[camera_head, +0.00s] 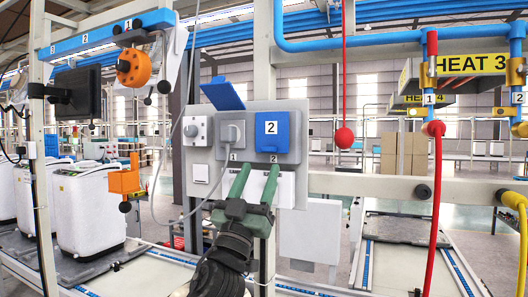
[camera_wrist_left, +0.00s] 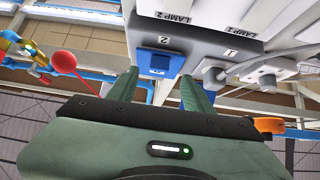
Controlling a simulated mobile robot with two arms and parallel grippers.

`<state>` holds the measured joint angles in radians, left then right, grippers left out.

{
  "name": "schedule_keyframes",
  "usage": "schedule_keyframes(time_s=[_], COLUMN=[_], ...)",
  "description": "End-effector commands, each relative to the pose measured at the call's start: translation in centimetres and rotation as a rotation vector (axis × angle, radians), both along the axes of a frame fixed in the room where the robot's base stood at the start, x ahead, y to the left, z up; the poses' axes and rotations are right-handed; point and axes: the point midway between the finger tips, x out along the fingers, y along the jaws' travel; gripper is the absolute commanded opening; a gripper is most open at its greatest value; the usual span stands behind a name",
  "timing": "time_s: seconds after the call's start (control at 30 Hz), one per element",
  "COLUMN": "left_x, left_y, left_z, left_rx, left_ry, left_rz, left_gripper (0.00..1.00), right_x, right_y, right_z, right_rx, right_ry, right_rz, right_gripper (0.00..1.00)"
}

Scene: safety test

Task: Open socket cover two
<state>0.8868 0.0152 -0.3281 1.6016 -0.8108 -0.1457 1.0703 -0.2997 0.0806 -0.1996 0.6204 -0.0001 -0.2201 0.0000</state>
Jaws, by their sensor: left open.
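Socket cover two (camera_head: 272,143) is a blue flap marked 2, closed on the right half of a grey wall box. It also shows closed in the left wrist view (camera_wrist_left: 159,62). My left gripper (camera_head: 259,172) is open, with two green fingers pointing up just below the socket box. In the left wrist view the gripper (camera_wrist_left: 160,76) has cover two between the lines of its fingers, with nothing held. Contact with the cover cannot be told. My right gripper is not in view.
Socket one (camera_head: 231,133), left of cover two, holds a grey plug with a hanging cable. Its blue cover (camera_head: 223,94) stands raised. A rotary switch (camera_head: 195,130) and lamp switches sit nearby. A red ball on a cord (camera_head: 344,137) hangs to the right.

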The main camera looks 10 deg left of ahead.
Motion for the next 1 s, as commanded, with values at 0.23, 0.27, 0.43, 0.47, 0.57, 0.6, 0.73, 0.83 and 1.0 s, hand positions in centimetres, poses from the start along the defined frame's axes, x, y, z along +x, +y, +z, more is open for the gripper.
schedule_keyframes(time_s=[0.23, 0.27, 0.43, 0.47, 0.57, 0.6, 0.73, 0.83, 1.0], left_x=[2.6, 2.9, 3.6, 3.6, 3.7, 3.7, 3.7, 3.7, 3.7], left_y=[-0.8, -0.9, -1.1, -1.1, -1.1, -1.1, -1.1, -1.1, -1.1], left_z=[3.1, 3.3, 3.8, 3.8, 3.8, 3.8, 3.8, 3.8, 3.8], left_rx=[-0.002, -0.002, -0.001, 0.000, 0.000, 0.000, 0.000, 0.000, 0.000], left_ry=[0.000, 0.001, 0.001, 0.001, 0.001, 0.001, 0.001, 0.001, 0.001], left_rz=[0.001, 0.001, 0.000, -0.001, -0.001, 0.000, 0.001, 0.001, 0.001], left_gripper=[0.51, 0.51, 0.51, 0.51, 0.51, 0.51, 0.37, 0.09, 0.00], right_x=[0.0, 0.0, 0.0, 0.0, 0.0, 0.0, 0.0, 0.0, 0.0], right_y=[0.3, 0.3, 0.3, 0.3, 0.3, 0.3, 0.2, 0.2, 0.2], right_z=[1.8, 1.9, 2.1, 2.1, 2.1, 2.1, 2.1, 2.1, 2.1], right_rx=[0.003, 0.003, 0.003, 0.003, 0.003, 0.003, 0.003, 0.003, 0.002], right_ry=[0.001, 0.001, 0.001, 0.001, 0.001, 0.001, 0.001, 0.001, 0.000], right_rz=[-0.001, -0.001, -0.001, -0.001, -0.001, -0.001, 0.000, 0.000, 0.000], right_gripper=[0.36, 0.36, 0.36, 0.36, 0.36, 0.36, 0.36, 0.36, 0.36])
